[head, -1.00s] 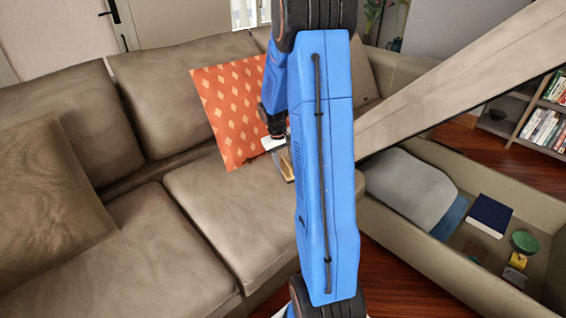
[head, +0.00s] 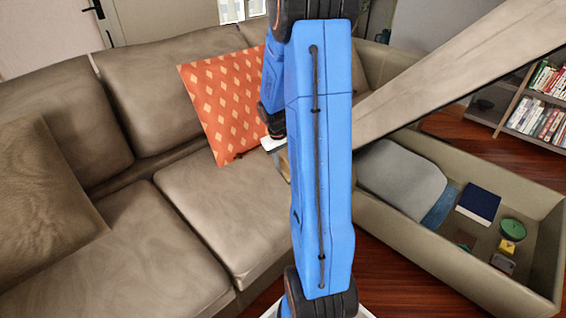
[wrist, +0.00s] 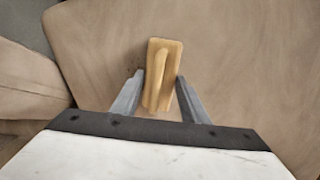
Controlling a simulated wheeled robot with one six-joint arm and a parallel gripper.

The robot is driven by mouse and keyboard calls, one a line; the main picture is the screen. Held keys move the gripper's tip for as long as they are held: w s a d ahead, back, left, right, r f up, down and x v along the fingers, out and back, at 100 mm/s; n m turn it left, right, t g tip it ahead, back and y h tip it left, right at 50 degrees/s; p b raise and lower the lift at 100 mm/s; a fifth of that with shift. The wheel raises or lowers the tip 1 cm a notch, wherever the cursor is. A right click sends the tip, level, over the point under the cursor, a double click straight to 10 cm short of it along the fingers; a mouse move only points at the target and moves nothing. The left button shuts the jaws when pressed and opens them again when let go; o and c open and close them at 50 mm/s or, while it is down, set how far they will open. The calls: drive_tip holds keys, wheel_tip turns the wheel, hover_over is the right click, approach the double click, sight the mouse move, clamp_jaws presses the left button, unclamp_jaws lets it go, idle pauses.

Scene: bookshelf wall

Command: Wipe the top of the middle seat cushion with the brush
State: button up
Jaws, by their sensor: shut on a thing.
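The brush (wrist: 163,72) is a tan wooden block, seen in the wrist view between the two grey fingers of my gripper (wrist: 157,92). My gripper is shut on it. Below it is the brown top of a seat cushion (wrist: 230,60); I cannot tell whether the brush touches it. In the head view, my gripper (head: 272,144) is over the rear right part of the seat cushion (head: 205,200), beside the orange pillow, and the brush is almost wholly hidden behind my blue arm. This cushion appears to be the middle one.
An orange patterned pillow (head: 226,105) leans on the backrest left of my gripper. A brown pillow (head: 45,195) lies at the left. To the right, an open storage box (head: 425,262) with a raised lid (head: 450,85) holds several items. A bookshelf (head: 540,105) stands at far right.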

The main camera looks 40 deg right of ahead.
drive_tip(key=shift+s+d, duration=0.1)
drive_tip(key=shift+s, duration=3.05)
drive_tip(key=shift+d+f, duration=0.15)
drive_tip(key=shift+d, duration=0.85)
drive_tip(key=shift+w+a+r, duration=0.1)
drive_tip(key=shift+w+r, duration=0.05)
drive_tip(key=shift+w, duration=1.55)
drive_tip(key=shift+w+a+r, duration=0.1)
drive_tip(key=shift+w, duration=1.55)
drive_tip(key=shift+w+a+f, duration=0.1)
drive_tip(key=shift+w+f, duration=0.05)
drive_tip(key=shift+w, duration=2.2)
drive_tip(key=shift+w+f, duration=0.1)
drive_tip(key=shift+w, duration=2.2)
drive_tip(key=shift+d+r, duration=0.15)
drive_tip(key=shift+d, duration=0.8)
drive_tip(key=shift+s+d, duration=0.15)
drive_tip(key=shift+s, duration=3.1)
drive_tip(key=shift+s+d, duration=0.1)
drive_tip(key=shift+s, duration=3.15)
